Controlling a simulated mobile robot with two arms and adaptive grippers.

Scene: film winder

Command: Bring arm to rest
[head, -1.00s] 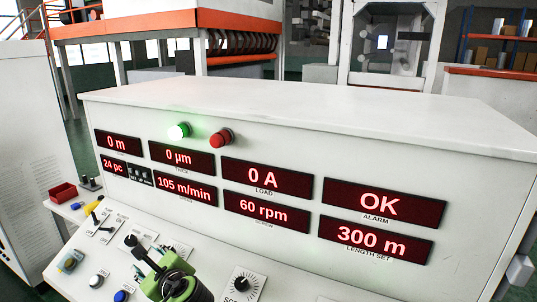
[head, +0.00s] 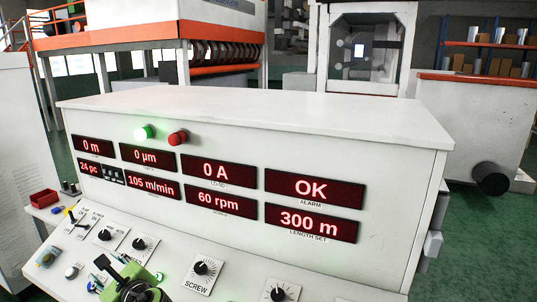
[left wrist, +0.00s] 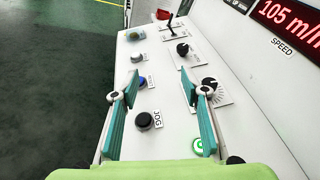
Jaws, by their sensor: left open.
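My left gripper (left wrist: 160,100) is open and empty in the left wrist view, its two teal fingers spread above the sloped white control panel. A black JOG button (left wrist: 147,120) shows between the fingers, and a lit green button (left wrist: 200,146) is by the right finger. In the head view, my left gripper (head: 112,275) is at the bottom, over the panel's lower left part, partly cut off by the frame edge. The control console (head: 250,112) stands in front of me with lit red displays; the alarm display (head: 315,188) reads OK. My right gripper is not in view.
Knobs stand up from the panel, including the SCREW knob (head: 201,267) and another knob (head: 278,293). A red bin (head: 44,198) sits at the panel's left end. A green lamp (head: 144,132) is lit on the console. Green floor is open to the right.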

